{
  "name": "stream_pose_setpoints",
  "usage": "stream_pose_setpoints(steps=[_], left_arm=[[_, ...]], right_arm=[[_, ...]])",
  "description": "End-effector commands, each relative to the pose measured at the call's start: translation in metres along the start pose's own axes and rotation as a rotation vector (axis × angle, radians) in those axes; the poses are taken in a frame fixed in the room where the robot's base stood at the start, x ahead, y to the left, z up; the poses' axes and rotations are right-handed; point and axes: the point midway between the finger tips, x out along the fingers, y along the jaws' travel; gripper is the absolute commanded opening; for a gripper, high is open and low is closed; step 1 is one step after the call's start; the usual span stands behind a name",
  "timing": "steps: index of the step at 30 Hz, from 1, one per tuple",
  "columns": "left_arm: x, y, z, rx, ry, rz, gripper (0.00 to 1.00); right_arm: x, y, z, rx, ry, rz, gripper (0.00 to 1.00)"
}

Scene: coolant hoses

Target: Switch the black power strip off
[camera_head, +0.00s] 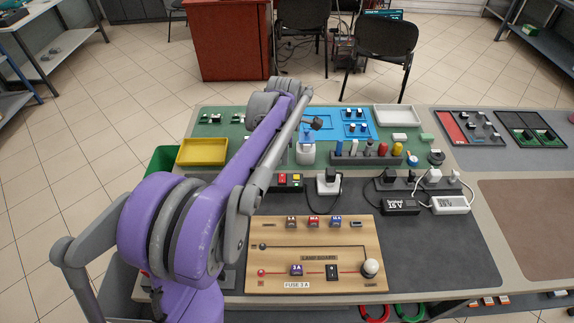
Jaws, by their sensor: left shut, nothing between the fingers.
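A long black power strip (420,184) lies at the right rear of the dark grey mat, with black and white plugs standing in it. I cannot make out a switch on it. A shorter dark unit (301,187) to its left carries red and yellow buttons and a white plug; whether it is also a power strip I cannot tell. My left gripper (317,123) shows small and dark over the blue tray area, shut and empty, well behind and left of the long strip. My left arm hides the space left of the shorter unit. My right gripper is not in view.
A wooden lamp board (350,230) lies in front of the strips. Two adapters (401,207) lie just before the long strip. A rack of coloured tools (366,157) and a yellow tray (202,152) stand behind. The dark mat is clear at right.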

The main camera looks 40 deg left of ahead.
Motion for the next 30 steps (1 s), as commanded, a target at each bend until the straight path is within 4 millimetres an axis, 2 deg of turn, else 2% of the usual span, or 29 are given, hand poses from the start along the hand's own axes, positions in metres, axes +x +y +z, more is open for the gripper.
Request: stream_pose_setpoints(steps=[6,12,25,30], left_arm=[[-0.046,0.002,-0.001,-0.002,0.002,0.001,0.00],[-0.069,0.004,-0.001,-0.003,0.002,0.002,0.00],[-0.074,0.003,-0.001,-0.003,0.003,0.003,0.00],[-0.071,-0.006,0.007,-0.003,0.005,0.020,0.00]], right_arm=[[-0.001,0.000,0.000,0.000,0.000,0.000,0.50],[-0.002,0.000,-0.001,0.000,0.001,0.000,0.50],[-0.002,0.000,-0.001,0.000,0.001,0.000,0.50],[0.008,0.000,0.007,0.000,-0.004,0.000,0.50]])
